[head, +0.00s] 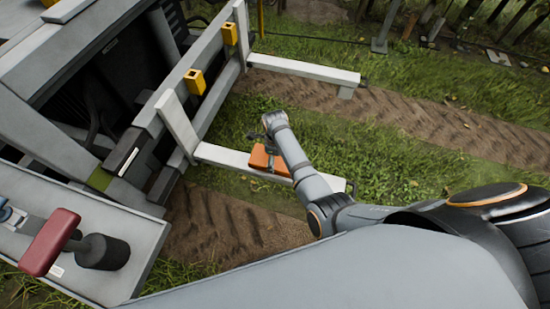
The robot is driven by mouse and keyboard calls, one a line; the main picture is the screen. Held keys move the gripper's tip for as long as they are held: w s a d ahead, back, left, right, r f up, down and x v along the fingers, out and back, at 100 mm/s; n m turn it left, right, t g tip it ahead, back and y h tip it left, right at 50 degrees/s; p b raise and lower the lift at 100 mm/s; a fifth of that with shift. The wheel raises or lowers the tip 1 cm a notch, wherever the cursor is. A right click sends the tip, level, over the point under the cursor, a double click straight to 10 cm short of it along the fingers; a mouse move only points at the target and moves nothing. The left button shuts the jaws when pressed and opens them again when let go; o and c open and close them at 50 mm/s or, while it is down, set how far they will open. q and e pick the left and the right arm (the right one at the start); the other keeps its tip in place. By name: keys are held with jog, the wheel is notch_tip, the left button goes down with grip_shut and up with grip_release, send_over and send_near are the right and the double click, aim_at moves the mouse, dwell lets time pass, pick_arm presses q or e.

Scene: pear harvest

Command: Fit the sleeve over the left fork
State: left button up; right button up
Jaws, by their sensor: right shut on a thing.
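My right gripper (271,147) is shut on an orange block-like sleeve (260,159). The arm reaches in from the right and comes down on it from above. The sleeve lies in line with the near white fork (222,155) and covers part of its middle. Bare fork shows on the left of the sleeve and towards the tip at its right. My gripper and wrist hide part of the sleeve, so I cannot tell whether it is around the fork or only against it. The far white fork (305,69) is bare. My left gripper is not in view.
The forks stick out from a grey machine frame (212,85) with yellow brackets (194,82). A dark red pad (49,242) and a black knob stand on a grey panel at lower left. Grass and dirt tracks lie below. Fence posts stand at the back.

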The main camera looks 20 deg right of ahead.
jog(key=shift+f+b, duration=1.3)
jog(key=shift+f, duration=0.2)
jog(key=shift+f+b, duration=1)
jog(key=shift+f, duration=0.8)
jog(key=o, duration=1.1)
notch_tip(320, 180, up, 7)
jog(key=p, duration=0.8)
